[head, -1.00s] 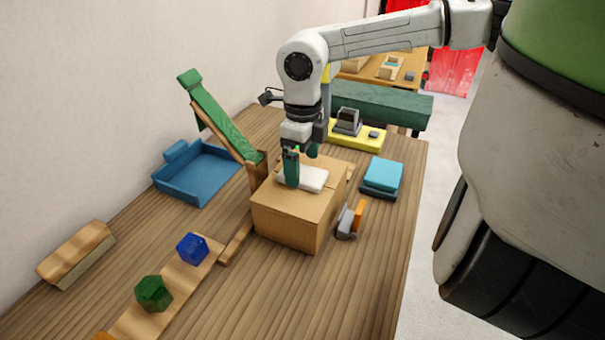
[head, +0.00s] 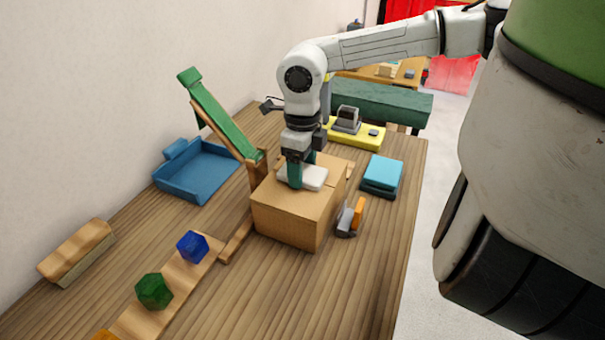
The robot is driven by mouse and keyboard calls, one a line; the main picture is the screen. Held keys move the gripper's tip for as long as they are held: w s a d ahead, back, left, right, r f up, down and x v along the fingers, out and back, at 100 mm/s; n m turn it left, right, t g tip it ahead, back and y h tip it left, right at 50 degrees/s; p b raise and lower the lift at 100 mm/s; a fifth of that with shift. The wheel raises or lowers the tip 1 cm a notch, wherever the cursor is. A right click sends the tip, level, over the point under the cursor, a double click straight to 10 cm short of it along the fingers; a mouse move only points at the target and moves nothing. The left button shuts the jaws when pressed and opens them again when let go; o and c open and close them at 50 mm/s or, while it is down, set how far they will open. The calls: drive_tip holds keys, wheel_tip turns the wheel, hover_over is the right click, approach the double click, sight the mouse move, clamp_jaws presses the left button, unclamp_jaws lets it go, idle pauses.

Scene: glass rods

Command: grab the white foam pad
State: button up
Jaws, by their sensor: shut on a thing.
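The white foam pad (head: 315,178) lies on top of the cardboard box (head: 288,215), near the middle of its upper face. My gripper (head: 296,178) points straight down with its green fingers at the pad's left part, shut on it. The far finger and the exact grip on the pad are largely hidden. The pad looks flat and level, at or very near the box top; I cannot tell whether there is a gap beneath it.
A green ramp (head: 222,118) and a blue tray (head: 192,178) stand left of the box. Teal pads (head: 382,174), a grey and orange item (head: 350,217) and a yellow platform (head: 355,134) are right and behind.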

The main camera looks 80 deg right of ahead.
drive_tip(key=shift+c, duration=0.5)
